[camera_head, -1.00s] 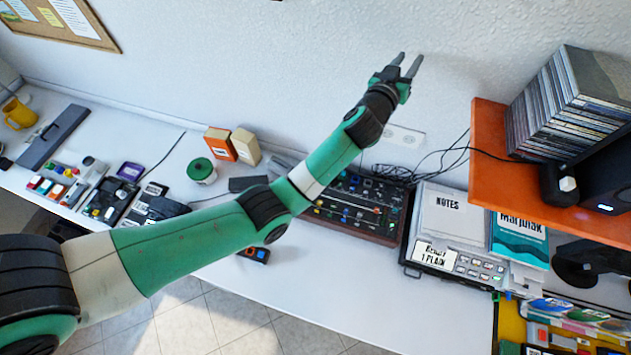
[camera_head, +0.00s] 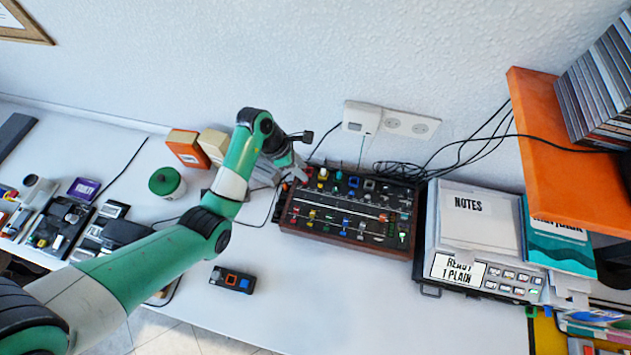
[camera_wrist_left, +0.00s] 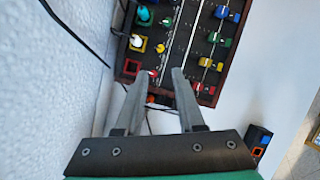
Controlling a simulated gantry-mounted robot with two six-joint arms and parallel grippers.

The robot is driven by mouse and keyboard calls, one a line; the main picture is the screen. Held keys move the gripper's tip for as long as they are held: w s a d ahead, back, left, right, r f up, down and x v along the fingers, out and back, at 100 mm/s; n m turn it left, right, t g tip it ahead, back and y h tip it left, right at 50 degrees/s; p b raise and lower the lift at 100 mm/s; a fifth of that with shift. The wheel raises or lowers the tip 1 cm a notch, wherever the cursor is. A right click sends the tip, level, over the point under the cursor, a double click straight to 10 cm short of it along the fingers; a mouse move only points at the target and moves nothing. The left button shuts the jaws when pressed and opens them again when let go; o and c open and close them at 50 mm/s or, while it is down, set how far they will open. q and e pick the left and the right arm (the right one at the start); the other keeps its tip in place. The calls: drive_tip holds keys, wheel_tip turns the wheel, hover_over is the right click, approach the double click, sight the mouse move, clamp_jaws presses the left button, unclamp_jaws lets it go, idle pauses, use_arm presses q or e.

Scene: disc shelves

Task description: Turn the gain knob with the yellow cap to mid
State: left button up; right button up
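The mixer (camera_head: 345,228) is a dark panel with a wooden edge, carrying rows of coloured knobs and sliders. It also shows, turned sideways, in the left wrist view (camera_wrist_left: 187,42). A small yellow cap (camera_wrist_left: 160,48) lies beside a yellow-framed square near the panel's wall-side edge in the wrist view. Another yellow cap (camera_wrist_left: 204,63) sits farther across the panel. I cannot tell which is the gain knob, nor read its setting. My left gripper (camera_head: 298,172) is at the mixer's back-left corner; in the wrist view its fingers (camera_wrist_left: 161,75) are apart, with nothing clearly held. My right gripper is out of view.
A wall socket with a plug (camera_head: 362,117) and loose cables are behind the mixer. A notes-topped box (camera_head: 430,238) stands close on its right. The orange shelf (camera_head: 540,130) juts out at upper right. A small black box (camera_head: 232,280) lies in front; the table's front middle is clear.

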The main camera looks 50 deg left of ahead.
sight(319, 186)
use_arm(q)
drive_tip(key=b+x, duration=0.5)
drive_tip(key=x, duration=0.6)
drive_tip(key=shift+w+d+f, duration=0.1)
drive_tip(key=shift+d+f, duration=0.15)
clamp_jaws()
